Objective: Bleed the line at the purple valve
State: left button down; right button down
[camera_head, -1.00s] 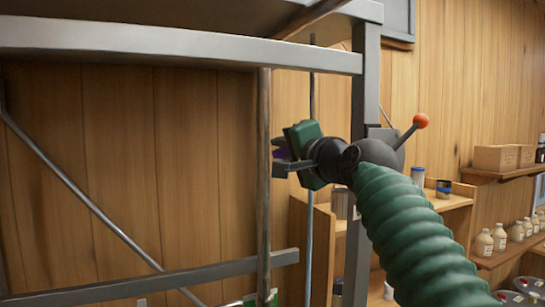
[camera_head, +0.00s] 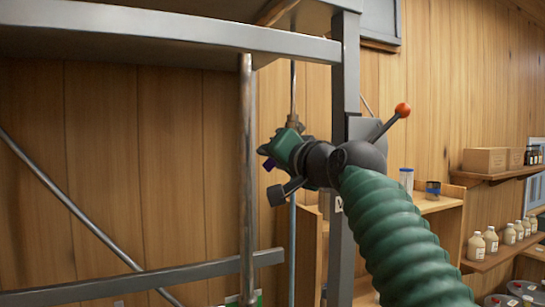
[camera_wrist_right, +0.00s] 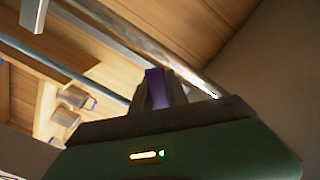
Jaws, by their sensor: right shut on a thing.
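The purple valve handle (camera_head: 268,163) shows as a small purple piece at the jaws of my right gripper (camera_head: 269,168) in the head view. In the right wrist view the purple handle (camera_wrist_right: 157,88) stands between the two dark fingers (camera_wrist_right: 161,92), which are shut on it. The gripper is tilted and sits beside a thin vertical line (camera_head: 293,90) with a brass-coloured fitting (camera_head: 292,121) just above the green gripper body. The gripper hides most of the valve body. My left gripper is not in view.
A grey metal frame post (camera_head: 345,85) and a vertical pipe (camera_head: 247,180) stand close on either side of my right gripper. A lever with an orange-red ball (camera_head: 402,110) sticks up behind my arm. Shelves with jugs (camera_head: 476,246) and boxes (camera_head: 485,160) are at right.

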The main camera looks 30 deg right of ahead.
jog(key=shift+s+r, duration=0.1)
jog(key=shift+r, duration=0.2)
jog(key=c, duration=1.7)
grip_release()
jog(key=shift+c, duration=0.2)
jog(key=shift+o, duration=1.2)
jog(key=shift+f, duration=0.1)
jog(key=shift+o, duration=1.1)
jog(key=shift+w+d+f, duration=0.15)
jog(key=shift+w, duration=0.3)
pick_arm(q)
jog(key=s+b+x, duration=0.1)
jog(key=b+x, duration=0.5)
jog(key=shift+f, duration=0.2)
pick_arm(e)
jog(key=s+a, duration=0.1)
jog(key=s, duration=1.5)
jog(key=shift+a+f, duration=0.25)
jog(key=shift+a, duration=0.15)
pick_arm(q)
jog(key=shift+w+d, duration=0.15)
pick_arm(e)
jog(key=shift+w, duration=0.1)
